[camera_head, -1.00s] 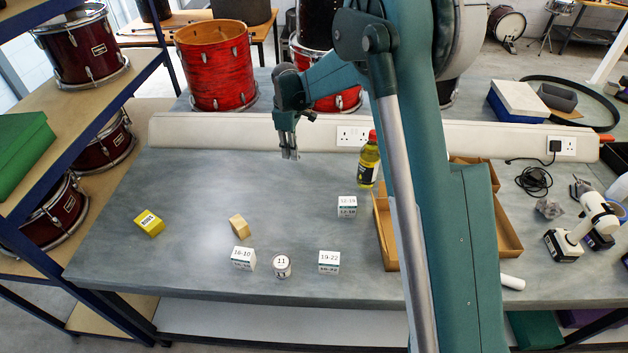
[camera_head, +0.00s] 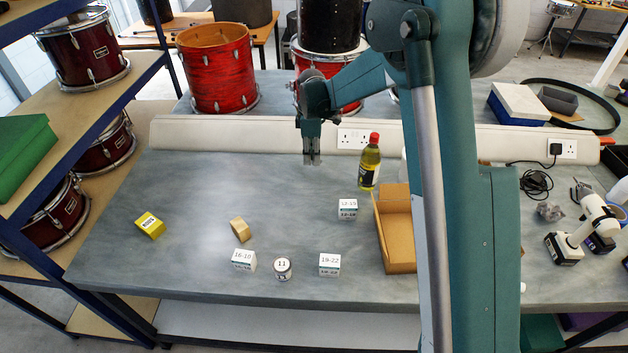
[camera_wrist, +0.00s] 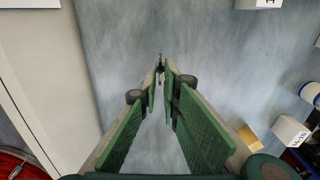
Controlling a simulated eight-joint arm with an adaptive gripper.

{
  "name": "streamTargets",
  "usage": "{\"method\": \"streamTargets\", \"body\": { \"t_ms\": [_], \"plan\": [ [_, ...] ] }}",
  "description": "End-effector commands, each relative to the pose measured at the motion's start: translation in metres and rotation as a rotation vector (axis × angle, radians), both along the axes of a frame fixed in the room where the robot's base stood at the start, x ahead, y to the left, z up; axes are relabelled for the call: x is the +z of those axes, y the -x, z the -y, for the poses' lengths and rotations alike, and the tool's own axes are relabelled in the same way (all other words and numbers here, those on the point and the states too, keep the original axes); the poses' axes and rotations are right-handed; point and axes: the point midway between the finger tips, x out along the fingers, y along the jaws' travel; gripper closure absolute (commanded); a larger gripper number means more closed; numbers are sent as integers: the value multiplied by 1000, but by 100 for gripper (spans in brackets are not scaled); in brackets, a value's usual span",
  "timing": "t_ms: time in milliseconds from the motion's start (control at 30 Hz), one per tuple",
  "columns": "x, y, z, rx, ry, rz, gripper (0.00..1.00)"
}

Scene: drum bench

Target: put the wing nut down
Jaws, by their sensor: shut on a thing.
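In the head view my gripper (camera_head: 312,161) points down above the back of the grey bench (camera_head: 200,200), left of the yellow bottle. In the wrist view its fingertips (camera_wrist: 161,78) have closed together at the tips. A small dark piece, the wing nut (camera_wrist: 160,66), shows between and just past the tips. It is too small to make out in the head view. The bench surface below the tips is bare, and the gap down to it is hard to judge.
A yellow bottle with a red cap (camera_head: 369,165) and a cardboard tray (camera_head: 382,240) stand to the right. Several small labelled boxes, including one white box (camera_head: 348,209), a yellow box (camera_head: 150,225) and a wooden block (camera_head: 240,229) stand nearer the front. The bench's left middle is clear.

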Motion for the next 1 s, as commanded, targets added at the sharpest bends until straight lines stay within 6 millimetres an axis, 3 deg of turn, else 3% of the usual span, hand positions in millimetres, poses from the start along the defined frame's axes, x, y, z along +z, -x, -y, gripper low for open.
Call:
{"method": "streamTargets", "body": {
  "t_ms": [400,833,1000],
  "plan": [
    [-52,0,0,0,0,0,99],
    [-57,0,0,0,0,0,99],
    [-69,0,0,0,0,0,99]
  ]
}}
